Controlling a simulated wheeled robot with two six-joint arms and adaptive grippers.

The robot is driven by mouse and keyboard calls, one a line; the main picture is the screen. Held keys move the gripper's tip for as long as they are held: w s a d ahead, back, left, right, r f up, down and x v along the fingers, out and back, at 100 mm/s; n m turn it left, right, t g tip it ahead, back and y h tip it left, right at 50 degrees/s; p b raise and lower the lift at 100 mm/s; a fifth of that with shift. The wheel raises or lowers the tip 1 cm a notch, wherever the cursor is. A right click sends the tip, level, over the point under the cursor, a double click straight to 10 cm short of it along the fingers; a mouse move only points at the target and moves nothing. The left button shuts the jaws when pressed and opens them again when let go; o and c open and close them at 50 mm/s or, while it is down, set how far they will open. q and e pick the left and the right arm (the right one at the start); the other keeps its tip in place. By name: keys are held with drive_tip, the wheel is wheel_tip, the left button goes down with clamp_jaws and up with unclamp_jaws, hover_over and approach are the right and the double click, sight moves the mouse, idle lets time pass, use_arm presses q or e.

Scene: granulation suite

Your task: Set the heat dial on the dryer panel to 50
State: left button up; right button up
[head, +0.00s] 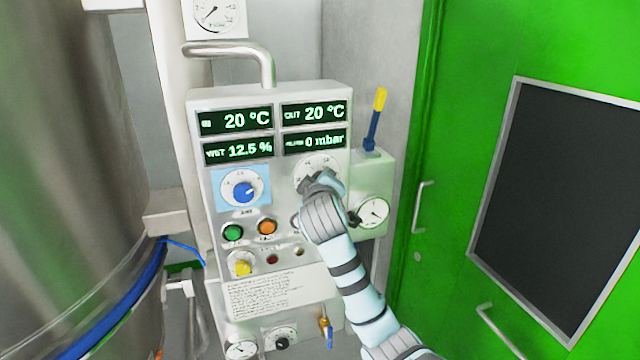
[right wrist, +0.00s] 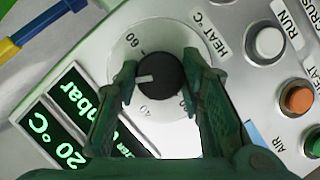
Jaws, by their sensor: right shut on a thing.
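The heat dial (right wrist: 162,75) is a black round knob with a white pointer line on a pale scale plate (right wrist: 150,32), labelled HEAT C in the right wrist view. Its pointer faces left there, between the 60 mark and a blurred mark below it. My right gripper (right wrist: 160,73) is shut on the knob, one finger on each side. In the head view my right gripper (head: 322,183) covers the knob, and only the top of the scale plate (head: 316,162) shows on the dryer panel (head: 270,95). My left gripper is out of view.
Left of the heat dial is a blue knob (head: 244,192). Below are green (head: 233,232) and orange (head: 267,227) buttons and a yellow knob (head: 243,267). A yellow-tipped blue lever (head: 375,120) and a gauge (head: 373,211) stand close on the right. The green door (head: 465,60) is further right.

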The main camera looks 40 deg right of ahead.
drive_tip(key=shift+f, duration=0.1)
drive_tip(key=o, duration=1.1)
drive_tip(key=shift+o, duration=0.2)
drive_tip(key=v, duration=1.2)
drive_tip(key=shift+d, duration=0.1)
drive_tip(key=shift+w, duration=0.1)
